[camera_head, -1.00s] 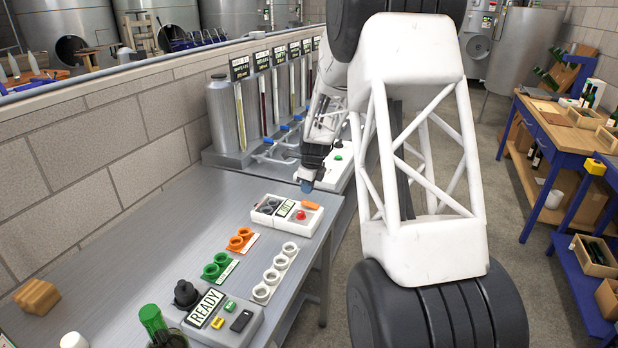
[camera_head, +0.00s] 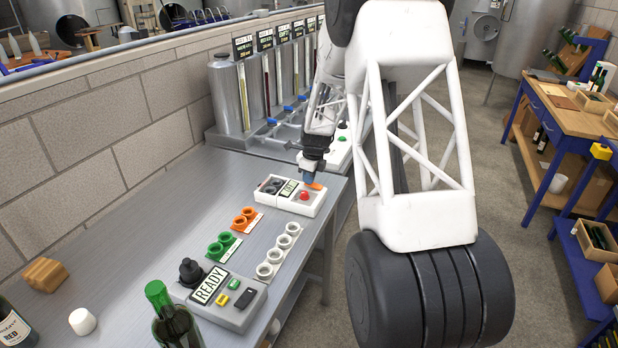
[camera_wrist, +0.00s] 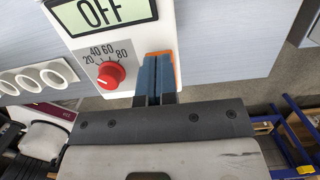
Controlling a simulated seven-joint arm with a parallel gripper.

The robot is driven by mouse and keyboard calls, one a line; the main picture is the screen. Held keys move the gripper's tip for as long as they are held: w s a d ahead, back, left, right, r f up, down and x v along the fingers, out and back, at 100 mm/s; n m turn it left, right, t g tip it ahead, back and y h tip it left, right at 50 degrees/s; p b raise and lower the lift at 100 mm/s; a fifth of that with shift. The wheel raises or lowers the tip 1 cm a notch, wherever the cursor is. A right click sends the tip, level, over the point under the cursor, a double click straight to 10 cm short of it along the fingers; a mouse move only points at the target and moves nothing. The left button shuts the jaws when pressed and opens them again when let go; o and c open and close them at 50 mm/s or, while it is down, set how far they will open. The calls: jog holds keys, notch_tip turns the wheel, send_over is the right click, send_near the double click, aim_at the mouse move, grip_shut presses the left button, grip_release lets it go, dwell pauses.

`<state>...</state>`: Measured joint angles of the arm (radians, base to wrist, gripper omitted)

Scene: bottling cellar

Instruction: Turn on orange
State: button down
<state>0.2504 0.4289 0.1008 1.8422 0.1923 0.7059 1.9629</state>
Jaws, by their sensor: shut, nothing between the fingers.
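The white control box (camera_head: 318,207) stands on the bench near its right edge. Its display (camera_wrist: 103,10) reads OFF. A red knob (camera_wrist: 110,75) with a scale of numbers sits below the display. The orange switch (camera_head: 317,186) is at the box's far end in the head view; in the wrist view only orange edges (camera_wrist: 176,72) show around my fingers. My gripper (camera_head: 309,180) is shut and empty, its blue fingertips (camera_wrist: 156,62) over the orange switch. I cannot tell whether they touch it.
Orange cups (camera_head: 243,218), green cups (camera_head: 222,246) and white ring holders (camera_head: 279,256) stand nearer on the bench. A box with a READY display (camera_head: 209,286) and a green-capped bottle (camera_head: 172,318) are at the front. Steel dispensers (camera_head: 228,97) stand at the back.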

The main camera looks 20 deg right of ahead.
aim_at(315, 185)
jog(key=shift+a+f+g, duration=0.1)
jog(key=shift+f+g, duration=0.2)
jog(key=shift+s, duration=0.1)
jog(key=shift+s+d+r, duration=0.35)
jog(key=shift+d, duration=0.2)
jog(key=shift+r, duration=0.15)
dwell(0.4)
notch_tip(315, 185, up, 14)
jog(key=s+d, duration=0.1)
jog(key=shift+s+d, duration=0.3)
dwell(0.3)
jog(key=shift+w+a+f, duration=0.1)
jog(key=shift+a+f, duration=0.05)
jog(key=shift+f, duration=0.05)
jog(key=shift+w+a, duration=0.25)
jog(key=shift+a, duration=0.1)
dwell(0.3)
